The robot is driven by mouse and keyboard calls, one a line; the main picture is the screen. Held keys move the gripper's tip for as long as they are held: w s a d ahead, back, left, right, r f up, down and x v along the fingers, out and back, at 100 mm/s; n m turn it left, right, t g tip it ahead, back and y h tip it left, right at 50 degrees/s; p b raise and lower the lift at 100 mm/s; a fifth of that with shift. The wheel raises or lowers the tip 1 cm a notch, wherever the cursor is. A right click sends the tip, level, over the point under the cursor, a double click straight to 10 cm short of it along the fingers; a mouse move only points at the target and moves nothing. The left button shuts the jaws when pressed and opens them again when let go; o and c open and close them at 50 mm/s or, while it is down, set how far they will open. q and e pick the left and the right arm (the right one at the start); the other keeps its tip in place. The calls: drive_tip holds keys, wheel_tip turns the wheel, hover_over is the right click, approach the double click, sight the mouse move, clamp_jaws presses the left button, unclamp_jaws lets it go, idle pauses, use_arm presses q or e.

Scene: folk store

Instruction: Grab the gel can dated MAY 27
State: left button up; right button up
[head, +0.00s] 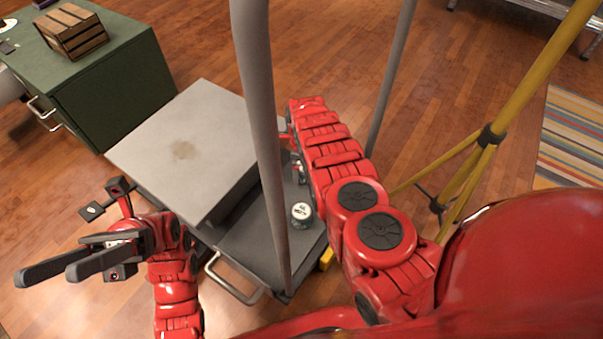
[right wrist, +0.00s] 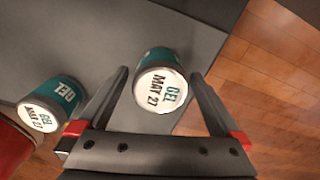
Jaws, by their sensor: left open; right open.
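A gel can (right wrist: 160,88) with a teal side and a white lid reading "GEL MAY 27" shows in the right wrist view. My right gripper (right wrist: 160,72) is open, with one finger on each side of this can; contact cannot be told. A second teal gel can (right wrist: 52,103) is to the left, outside the fingers; its date's last digit is hard to read. In the head view a white-lidded can (head: 301,213) stands on the grey lower surface, and my right arm hides the right gripper. My left gripper (head: 45,275) is open and empty at the lower left.
The grey cart (head: 245,245) has a raised grey box top (head: 165,130) on its left side. Grey poles and a yellow stand (head: 480,160) rise nearby. A green cabinet (head: 110,95) bears a wooden crate (head: 72,32). Wooden floor surrounds the cart.

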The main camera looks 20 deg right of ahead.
drive_tip(key=shift+f, duration=0.15)
drive_tip(key=c, duration=1.5)
drive_tip(key=shift+o, duration=0.2)
